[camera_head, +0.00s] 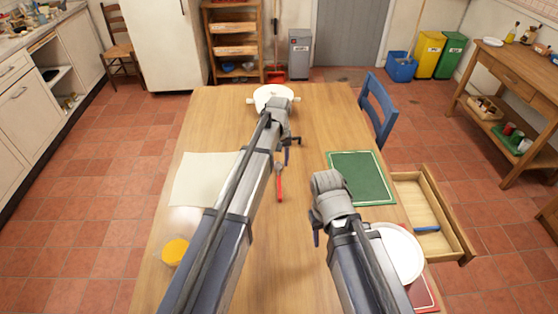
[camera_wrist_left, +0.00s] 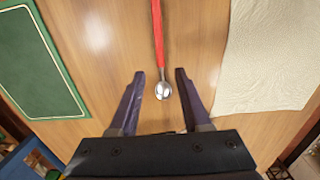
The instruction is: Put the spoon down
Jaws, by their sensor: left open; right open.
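The spoon has a red handle (camera_head: 280,187) and a silver bowl, and seems to lie on the wooden table (camera_head: 320,110). In the left wrist view the spoon's bowl (camera_wrist_left: 163,91) shows between the two spread fingers of my left gripper (camera_wrist_left: 160,75), with the handle stretching away from them. The fingers are not closed on it; their height above it is hard to judge. In the head view my left gripper (camera_head: 292,148) is at the far end of the spoon, partly hidden by its wrist. My right gripper (camera_head: 316,232) is open and empty, right of the spoon.
A cream cloth (camera_head: 195,180) lies left and a green mat (camera_head: 360,177) right. A white pot (camera_head: 262,95) stands at the far end. A white plate (camera_head: 402,252) is near the right edge, by an open drawer (camera_head: 455,232). An orange-yellow item (camera_head: 175,251) sits front left.

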